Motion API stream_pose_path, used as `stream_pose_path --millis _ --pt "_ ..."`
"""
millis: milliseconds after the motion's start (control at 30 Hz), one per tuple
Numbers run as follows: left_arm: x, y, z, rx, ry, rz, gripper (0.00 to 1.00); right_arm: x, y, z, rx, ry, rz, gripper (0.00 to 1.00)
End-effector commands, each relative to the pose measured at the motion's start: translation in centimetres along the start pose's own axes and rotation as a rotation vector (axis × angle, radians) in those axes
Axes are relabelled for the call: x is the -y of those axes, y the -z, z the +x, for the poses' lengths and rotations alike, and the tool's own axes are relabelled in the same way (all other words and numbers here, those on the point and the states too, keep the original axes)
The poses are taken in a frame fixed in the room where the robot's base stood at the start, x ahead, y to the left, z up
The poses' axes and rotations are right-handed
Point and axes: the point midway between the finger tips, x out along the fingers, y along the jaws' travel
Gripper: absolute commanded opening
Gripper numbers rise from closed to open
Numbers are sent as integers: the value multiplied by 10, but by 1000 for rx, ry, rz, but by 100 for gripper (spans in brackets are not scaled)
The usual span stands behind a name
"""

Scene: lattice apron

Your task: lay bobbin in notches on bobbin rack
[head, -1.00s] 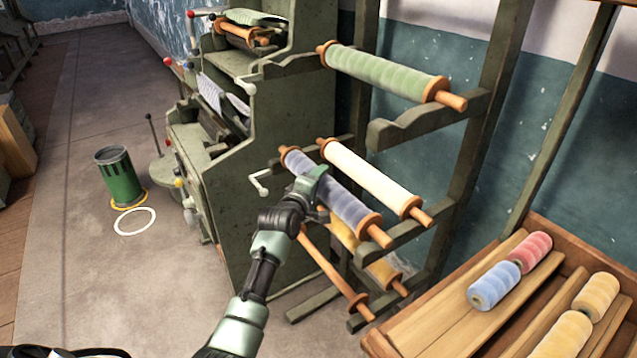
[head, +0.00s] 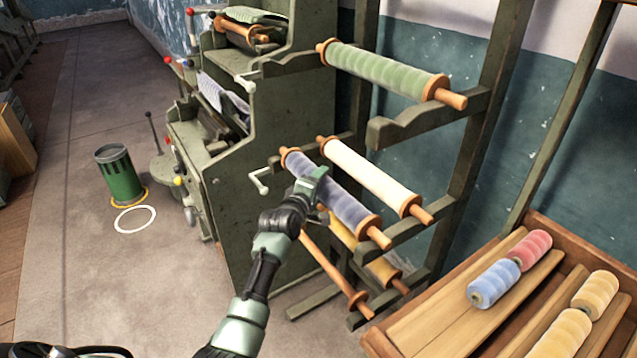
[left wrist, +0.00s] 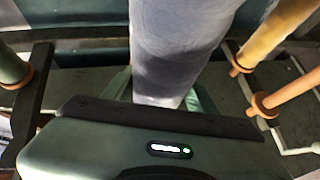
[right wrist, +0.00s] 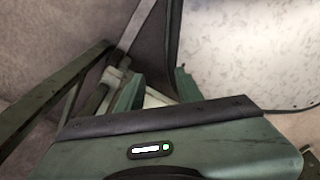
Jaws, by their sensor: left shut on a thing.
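A grey-violet bobbin (head: 345,208) with orange ends lies across the middle level of the dark green bobbin rack (head: 428,125). My left gripper (head: 314,188) is shut around its middle from the left side. In the left wrist view the bobbin (left wrist: 180,45) runs between the fingers. Its near end is over or on the front rack arm (head: 415,232), beside a cream bobbin (head: 370,178). I cannot tell whether its ends sit in the notches. My right gripper (right wrist: 158,88) shows only in its wrist view, open, with no bobbin between its fingers.
A green bobbin (head: 385,72) lies on the upper rack level. A yellow bobbin (head: 370,258) and a bare orange roller (head: 330,268) are below. A wooden crate (head: 405,335) with small spools is at right. A green machine (head: 285,130) stands behind left; the left floor is mostly clear.

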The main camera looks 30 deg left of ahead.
Motion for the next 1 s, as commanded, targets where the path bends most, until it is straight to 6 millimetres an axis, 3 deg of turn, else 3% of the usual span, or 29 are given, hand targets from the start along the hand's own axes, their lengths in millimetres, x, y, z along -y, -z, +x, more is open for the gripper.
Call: stream_pose_path --millis 167,200,300,667,1000 --pt "-2 1 0 -2 -6 0 0 -1 0 -1 0 -1 -1 36" --pt "-2 1 0 -2 -6 0 60 -1 0 -1 0 -1 -1 36" --pt "-2 1 0 -2 -5 0 83 -1 0 -1 0 -2 0 36" --pt "2 0 -3 1 3 1 83 -1 0 0 0 -2 0 36" --pt "0 0 -50 -1 -2 0 83 -1 0 -1 0 -2 0 36"
